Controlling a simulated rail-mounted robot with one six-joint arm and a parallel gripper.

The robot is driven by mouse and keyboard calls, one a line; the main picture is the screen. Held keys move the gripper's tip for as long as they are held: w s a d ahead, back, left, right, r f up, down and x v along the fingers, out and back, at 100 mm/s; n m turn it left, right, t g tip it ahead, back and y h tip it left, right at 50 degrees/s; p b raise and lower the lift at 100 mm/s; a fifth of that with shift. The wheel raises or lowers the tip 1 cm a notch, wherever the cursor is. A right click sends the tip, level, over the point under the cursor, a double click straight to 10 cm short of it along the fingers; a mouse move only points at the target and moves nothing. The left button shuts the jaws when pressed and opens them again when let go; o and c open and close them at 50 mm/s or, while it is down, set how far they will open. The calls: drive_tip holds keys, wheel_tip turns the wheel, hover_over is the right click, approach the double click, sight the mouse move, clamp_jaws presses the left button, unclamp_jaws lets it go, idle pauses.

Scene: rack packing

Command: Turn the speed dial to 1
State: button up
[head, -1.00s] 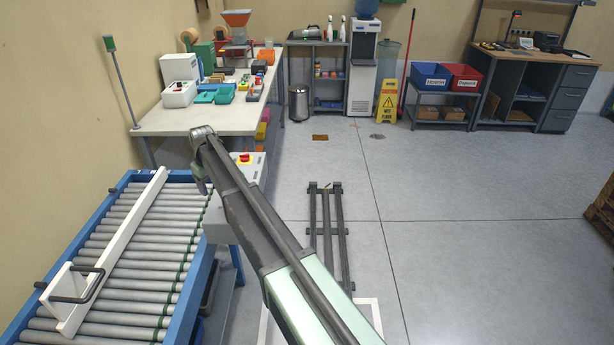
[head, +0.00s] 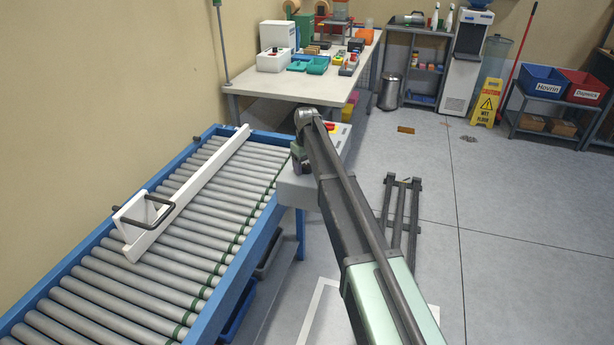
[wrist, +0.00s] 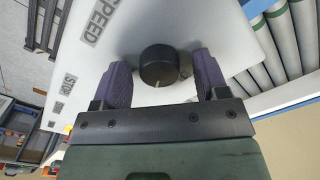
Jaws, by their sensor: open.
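The speed dial (wrist: 158,66) is a black round knob with a light pointer line on a pale panel (wrist: 150,25). In the wrist view the word SPEED and smaller labels show on the panel. The pointer line aims toward the bottom of the wrist picture. My gripper (wrist: 160,82) is open, with one finger on each side of the dial and small gaps showing. In the head view the grey control box (head: 300,190) stands at the end of the roller conveyor. My arm hides the dial and my fingertips there.
The roller conveyor (head: 160,245) with a white guide bar (head: 190,195) lies to the left of the box. A red-and-yellow stop button (head: 332,127) is just beyond my wrist. A workbench (head: 290,90) stands behind.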

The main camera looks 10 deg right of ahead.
drive_tip(key=c, duration=0.9)
drive_tip(key=shift+n, duration=0.3)
drive_tip(key=n, duration=1.1)
idle(0.5)
